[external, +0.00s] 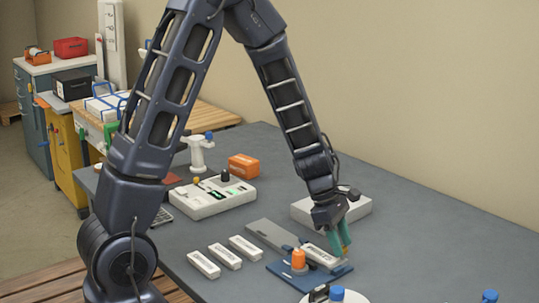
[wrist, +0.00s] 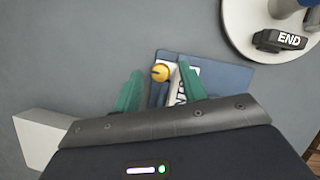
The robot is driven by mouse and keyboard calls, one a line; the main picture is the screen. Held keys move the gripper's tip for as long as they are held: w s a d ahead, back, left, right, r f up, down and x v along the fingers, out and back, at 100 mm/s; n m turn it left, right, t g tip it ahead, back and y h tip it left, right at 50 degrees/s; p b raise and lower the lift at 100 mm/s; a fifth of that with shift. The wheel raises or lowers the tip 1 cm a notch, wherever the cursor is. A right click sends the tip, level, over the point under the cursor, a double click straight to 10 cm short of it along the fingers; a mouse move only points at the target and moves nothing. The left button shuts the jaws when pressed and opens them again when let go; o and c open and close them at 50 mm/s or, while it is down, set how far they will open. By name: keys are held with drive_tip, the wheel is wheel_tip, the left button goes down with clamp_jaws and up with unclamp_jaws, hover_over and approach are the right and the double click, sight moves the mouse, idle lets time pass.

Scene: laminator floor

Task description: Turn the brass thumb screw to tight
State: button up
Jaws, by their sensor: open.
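The brass thumb screw (wrist: 160,73) shows in the wrist view as a round yellow knob with a dark mark on its face. It sits on a white part near a corner of a blue plate (wrist: 222,74). My gripper (wrist: 159,68) is open, with one green finger on each side of the screw. A gap shows beside each finger, and the jaws hold nothing. In the external view my gripper (external: 343,240) is low over the far end of the blue plate (external: 283,271), and I cannot make out the screw there. A white labelled block (external: 322,257) lies on the plate.
An orange cylinder (external: 298,260) stands on the plate. A round white base (wrist: 240,36) with a black END block (wrist: 280,41) is close by. Several white labelled bars (external: 224,257) lie left. A pale box (external: 303,213) stands behind my gripper. Open grey tabletop lies right.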

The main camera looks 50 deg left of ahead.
clamp_jaws()
idle(0.3)
drive_tip(key=m, duration=0.2)
drive_tip(key=m+g, duration=0.1)
drive_tip(key=m, duration=0.1)
drive_tip(key=shift+w+h, duration=0.2)
drive_tip(key=shift+h, duration=0.1)
drive_tip(key=m+g, duration=0.2)
drive_tip(key=m, duration=0.2)
drive_tip(key=shift+w+m, duration=0.15)
drive_tip(key=shift+m, duration=0.15)
drive_tip(key=m+g, duration=0.1)
drive_tip(key=m, duration=0.1)
drive_tip(key=m+y, duration=0.1)
drive_tip(key=m, duration=0.1)
drive_tip(key=shift+w+d+m+g, duration=0.1)
drive_tip(key=shift+w+m+g, duration=0.05)
drive_tip(key=shift+m+g, duration=0.2)
drive_tip(key=m+y, duration=0.1)
drive_tip(key=m, duration=0.1)
drive_tip(key=m+g, duration=0.1)
drive_tip(key=m, duration=0.1)
drive_tip(key=shift+d+m+y, duration=0.15)
drive_tip(key=shift+m+y, duration=0.1)
drive_tip(key=shift+y, duration=0.15)
